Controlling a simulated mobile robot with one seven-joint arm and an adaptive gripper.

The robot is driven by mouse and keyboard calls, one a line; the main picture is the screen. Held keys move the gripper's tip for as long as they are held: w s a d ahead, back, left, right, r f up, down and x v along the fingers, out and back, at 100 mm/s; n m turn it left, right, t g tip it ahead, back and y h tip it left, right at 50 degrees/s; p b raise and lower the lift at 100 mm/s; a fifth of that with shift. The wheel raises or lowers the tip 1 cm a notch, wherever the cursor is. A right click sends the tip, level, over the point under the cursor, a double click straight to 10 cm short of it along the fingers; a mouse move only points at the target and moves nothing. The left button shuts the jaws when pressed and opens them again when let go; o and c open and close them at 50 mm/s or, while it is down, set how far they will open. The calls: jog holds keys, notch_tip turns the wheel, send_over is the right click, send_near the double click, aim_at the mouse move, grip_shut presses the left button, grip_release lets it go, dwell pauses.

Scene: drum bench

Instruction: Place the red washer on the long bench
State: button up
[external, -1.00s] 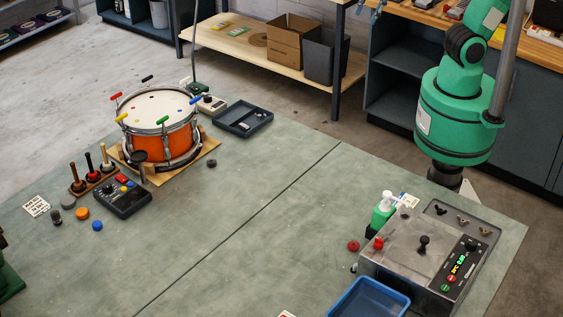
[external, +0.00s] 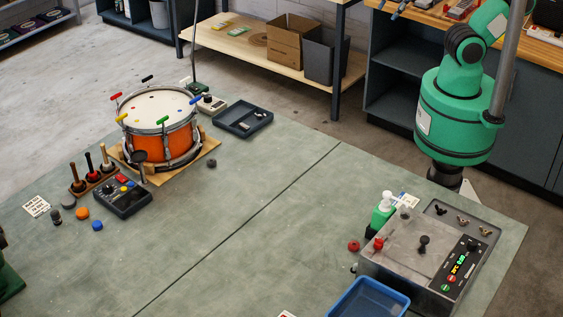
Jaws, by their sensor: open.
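A small red disc (external: 353,246), which looks like the red washer, lies flat on the green-topped table (external: 270,215), left of the grey control box. A long wooden-topped bench (external: 428,17) with dark shelves below runs along the back right; the frames do not name which surface is the long bench.
The grey control box (external: 405,250), a green pump bottle (external: 383,214) and a blue tray (external: 368,302) stand near the red disc. An orange drum (external: 165,143) and loose coloured discs are at left. The table's middle is clear. Tools lie on the back bench.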

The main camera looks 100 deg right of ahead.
jog(key=shift+w, duration=0.1)
dwell(0.3)
jog(key=w+a+n+g, duration=0.2)
jog(key=w+a+n, duration=0.75)
jog(key=w, duration=0.35)
jog(key=w+a+f+n+g+y, duration=0.1)
jog(key=w+a+f+n, duration=0.1)
jog(key=w+a+n, duration=0.45)
jog(key=w+a+f+n, duration=0.2)
jog(key=w+a+f, duration=0.15)
jog(key=a, duration=0.55)
jog(key=n+g+h+b, duration=0.1)
jog(key=n+g, duration=0.2)
jog(key=n, duration=1.3)
send_over(354, 244)
notch_tip(354, 244, down, 26)
jog(key=shift+a+f, duration=0.1)
jog(key=shift+f, duration=0.05)
jog(key=shift+f+b, duration=0.65)
jog(key=shift+f, duration=3.55)
